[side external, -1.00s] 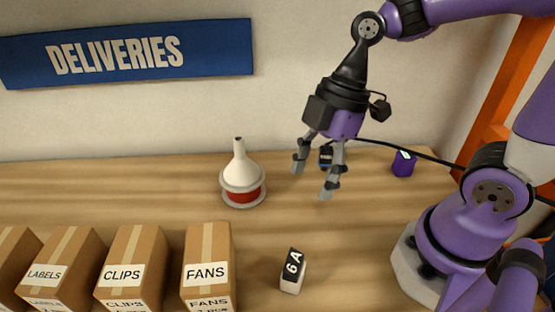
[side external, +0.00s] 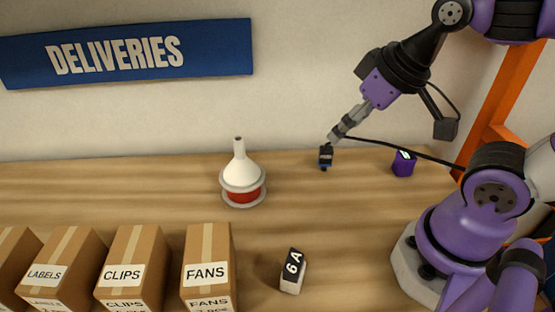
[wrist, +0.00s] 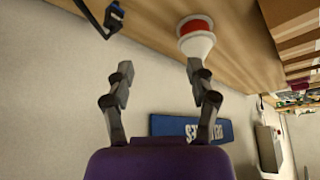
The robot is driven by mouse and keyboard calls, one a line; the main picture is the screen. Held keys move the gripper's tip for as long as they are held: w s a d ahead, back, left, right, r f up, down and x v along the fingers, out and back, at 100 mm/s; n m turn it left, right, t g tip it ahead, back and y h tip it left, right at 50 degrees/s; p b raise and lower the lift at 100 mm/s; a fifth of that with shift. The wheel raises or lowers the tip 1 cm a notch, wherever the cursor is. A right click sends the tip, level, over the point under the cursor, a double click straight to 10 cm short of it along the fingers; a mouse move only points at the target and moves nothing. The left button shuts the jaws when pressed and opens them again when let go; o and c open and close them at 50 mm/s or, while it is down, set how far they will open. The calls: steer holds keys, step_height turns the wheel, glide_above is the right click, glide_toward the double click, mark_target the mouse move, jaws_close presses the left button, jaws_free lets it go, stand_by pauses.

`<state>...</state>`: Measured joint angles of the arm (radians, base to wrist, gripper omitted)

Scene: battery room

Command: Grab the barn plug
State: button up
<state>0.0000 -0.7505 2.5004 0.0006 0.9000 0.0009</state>
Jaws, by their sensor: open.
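A small black plug (side external: 326,157) with a pale label and a blue edge stands at the back of the bench; its label is too small to read. It also shows at the top left of the wrist view (wrist: 115,17), joined to a black cable. My gripper (side external: 336,134) is just above and slightly right of the plug in the side view, tilted down-left, with its fingers overlapping. In the wrist view my gripper (wrist: 159,68) is open and empty, and the plug lies beyond the left fingertip, not between the fingers.
The black cable (side external: 415,153) runs right from the plug past a purple block (side external: 403,164). A white funnel on a red spool (side external: 242,179) stands left. A 6A block (side external: 292,270) and labelled boxes (side external: 207,268) are in front. The wall (side external: 290,110) is close behind.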

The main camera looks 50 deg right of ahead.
stand_by(0.7)
steer(key=n+g+y, duration=0.2)
steer(key=n+y, duration=0.1)
steer(key=n, duration=0.4)
glide_toward(327, 148)
steer(key=f, duration=0.2)
steer(key=shift+n, duration=0.3)
steer(key=x, duration=0.4)
steer(key=shift+w+a+f, duration=0.15)
steer(key=shift+w+a, duration=0.1)
steer(key=shift+a, duration=0.05)
steer(key=x, duration=0.6)
jaws_close()
